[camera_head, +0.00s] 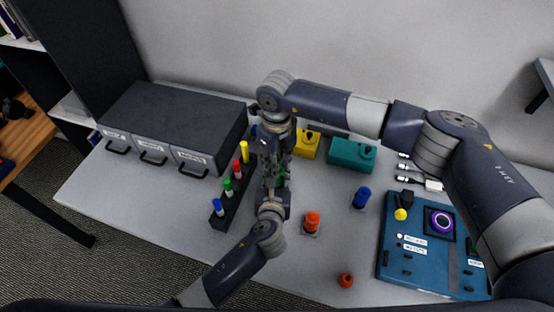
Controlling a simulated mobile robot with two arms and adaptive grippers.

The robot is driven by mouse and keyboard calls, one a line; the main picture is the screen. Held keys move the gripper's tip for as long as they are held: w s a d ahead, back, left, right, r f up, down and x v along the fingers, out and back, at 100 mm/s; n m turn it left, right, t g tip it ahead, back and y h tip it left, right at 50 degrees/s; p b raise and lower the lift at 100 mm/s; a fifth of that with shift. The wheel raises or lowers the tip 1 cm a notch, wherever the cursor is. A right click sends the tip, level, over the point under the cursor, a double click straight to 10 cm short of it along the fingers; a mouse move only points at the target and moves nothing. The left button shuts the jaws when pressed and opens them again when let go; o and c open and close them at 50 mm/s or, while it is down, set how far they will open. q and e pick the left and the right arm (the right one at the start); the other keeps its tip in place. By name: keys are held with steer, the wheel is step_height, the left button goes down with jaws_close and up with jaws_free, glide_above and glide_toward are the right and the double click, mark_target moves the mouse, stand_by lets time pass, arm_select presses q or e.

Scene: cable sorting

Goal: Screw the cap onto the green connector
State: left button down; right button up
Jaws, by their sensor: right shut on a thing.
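My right gripper (273,162) reaches down from above at the middle of the table and is shut on a small green thing (281,174). Whether that is the green connector or its cap cannot be told, as the fingers hide most of it. My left gripper (274,187) comes up from below and meets the right one at the green thing. Its fingers are dark and overlap the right gripper, so their opening is unclear. Another green piece (228,185) stands in the black rack (224,217) to the left.
The rack also holds blue, red and yellow pieces. A red connector (312,221), a blue one (361,197) and a red cap (345,280) stand right of the grippers. Grey drawers (175,115), a yellow box (308,146), a teal box (351,153) and a blue board (400,272) surround them.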

steer(key=shift+f, duration=0.35)
